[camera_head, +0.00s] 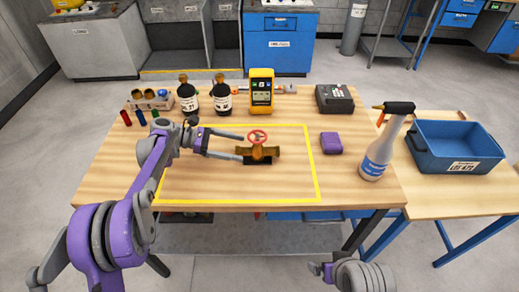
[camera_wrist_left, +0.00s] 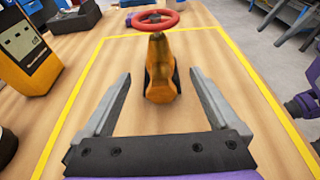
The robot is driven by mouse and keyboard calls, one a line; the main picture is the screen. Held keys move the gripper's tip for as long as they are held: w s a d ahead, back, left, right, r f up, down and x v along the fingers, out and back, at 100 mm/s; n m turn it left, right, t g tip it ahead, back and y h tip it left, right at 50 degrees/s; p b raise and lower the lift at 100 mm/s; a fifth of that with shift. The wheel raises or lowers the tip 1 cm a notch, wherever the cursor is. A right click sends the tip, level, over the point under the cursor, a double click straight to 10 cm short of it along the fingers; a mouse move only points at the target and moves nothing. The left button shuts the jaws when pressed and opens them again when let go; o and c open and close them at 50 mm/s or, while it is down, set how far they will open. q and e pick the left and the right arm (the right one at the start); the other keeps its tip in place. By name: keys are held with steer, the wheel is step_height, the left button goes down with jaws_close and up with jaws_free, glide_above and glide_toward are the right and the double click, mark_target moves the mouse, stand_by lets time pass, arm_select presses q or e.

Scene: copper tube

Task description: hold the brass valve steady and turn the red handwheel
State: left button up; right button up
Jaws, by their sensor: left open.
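The brass valve (camera_head: 268,153) sits on a dark stand on the wooden table, inside the yellow outline. Its red handwheel (camera_head: 257,136) is on top. My left gripper (camera_head: 242,147) is open at the valve's left end, with one finger on the far side and one on the near side. In the left wrist view, the valve (camera_wrist_left: 162,75) stands between the open fingertips (camera_wrist_left: 160,76), with gaps on both sides, and the handwheel (camera_wrist_left: 153,20) is above it. Part of my right arm shows at the bottom of the head view; I cannot make out its gripper.
A yellow meter (camera_head: 262,90) and dark bottles (camera_head: 222,98) stand behind the valve. A blue bin (camera_head: 455,150) is on the side table. The table inside the outline is otherwise clear.

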mark_target(251, 150)
arm_select(q)
steer(key=shift+b+x, duration=0.65)
steer(key=shift+x, duration=2.5)
